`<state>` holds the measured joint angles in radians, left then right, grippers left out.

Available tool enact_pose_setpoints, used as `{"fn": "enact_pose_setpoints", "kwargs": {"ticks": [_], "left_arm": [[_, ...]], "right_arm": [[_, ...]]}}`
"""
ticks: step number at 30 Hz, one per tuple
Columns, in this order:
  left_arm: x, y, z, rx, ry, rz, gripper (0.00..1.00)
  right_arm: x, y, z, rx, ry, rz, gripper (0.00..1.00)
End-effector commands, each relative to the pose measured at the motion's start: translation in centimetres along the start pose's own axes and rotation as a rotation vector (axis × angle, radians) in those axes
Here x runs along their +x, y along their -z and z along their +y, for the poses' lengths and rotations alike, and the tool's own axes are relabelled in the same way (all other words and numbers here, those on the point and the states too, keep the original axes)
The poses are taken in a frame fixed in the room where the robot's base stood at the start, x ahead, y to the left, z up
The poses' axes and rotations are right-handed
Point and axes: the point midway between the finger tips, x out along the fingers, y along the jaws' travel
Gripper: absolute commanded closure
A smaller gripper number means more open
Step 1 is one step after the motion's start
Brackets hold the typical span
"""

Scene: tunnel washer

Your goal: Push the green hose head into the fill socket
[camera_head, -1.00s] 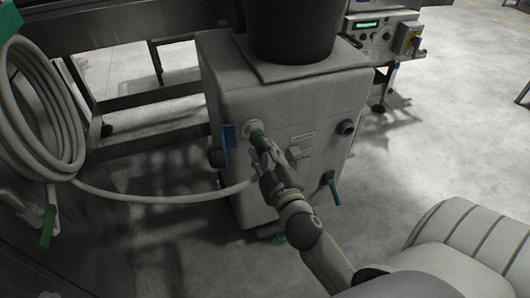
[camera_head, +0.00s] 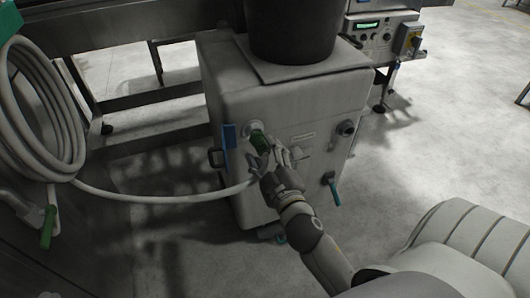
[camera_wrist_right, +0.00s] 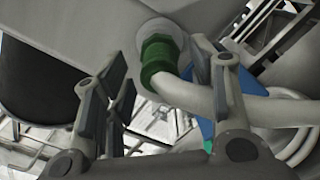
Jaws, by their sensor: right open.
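The green hose head (camera_head: 259,143) is at the fill socket (camera_head: 253,127) on the front of the grey tank, its end against the socket. In the right wrist view the green hose head (camera_wrist_right: 160,62) meets the pale round socket (camera_wrist_right: 160,31), with no clear gap visible. The white hose leaves the head and bends to the right there. My right gripper (camera_head: 274,157) is open just below and to the right of the head. In the wrist view its fingers (camera_wrist_right: 163,85) are spread wide, with the head between them beyond the tips. My left gripper is not in view.
The white hose runs to a coil (camera_head: 40,125) on the left. Another green-handled fitting (camera_head: 47,228) hangs below it. A blue tag (camera_head: 229,136), a capped port (camera_head: 346,128) and a teal-handled valve (camera_head: 333,188) are on the tank. A black bin (camera_head: 292,30) stands on top.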

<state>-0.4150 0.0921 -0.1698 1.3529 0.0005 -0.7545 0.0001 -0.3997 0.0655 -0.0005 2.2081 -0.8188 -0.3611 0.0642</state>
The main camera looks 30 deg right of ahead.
Motion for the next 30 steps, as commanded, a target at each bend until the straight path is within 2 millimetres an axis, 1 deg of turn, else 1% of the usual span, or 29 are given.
{"fn": "enact_pose_setpoints", "kwargs": {"ticks": [5, 9, 15, 20, 26, 28, 29, 30], "left_arm": [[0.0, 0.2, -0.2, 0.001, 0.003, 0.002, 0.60], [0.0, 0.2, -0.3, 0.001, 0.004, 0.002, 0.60], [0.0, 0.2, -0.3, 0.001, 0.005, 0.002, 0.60], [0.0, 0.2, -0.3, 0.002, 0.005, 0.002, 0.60], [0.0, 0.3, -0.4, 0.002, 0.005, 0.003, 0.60], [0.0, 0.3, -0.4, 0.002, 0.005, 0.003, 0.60], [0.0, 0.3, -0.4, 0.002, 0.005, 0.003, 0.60], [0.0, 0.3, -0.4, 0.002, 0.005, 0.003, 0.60]], "right_arm": [[-2.0, -0.1, -0.1, 0.002, 0.002, -0.004, 0.48], [-4.0, -0.1, -0.1, 0.003, 0.001, -0.005, 0.48], [-6.2, -0.1, 0.0, 0.003, 0.000, -0.003, 0.48], [-7.0, 0.0, 0.0, 0.000, -0.001, -0.001, 0.48], [-7.2, 0.0, 0.0, -0.001, -0.001, 0.000, 0.48], [-7.1, -0.3, -0.4, 0.005, 0.007, -0.007, 0.48], [-7.1, -0.6, -0.8, 0.012, 0.016, -0.014, 0.48], [-7.0, -1.2, -1.6, 0.024, 0.033, -0.030, 0.48]]}}
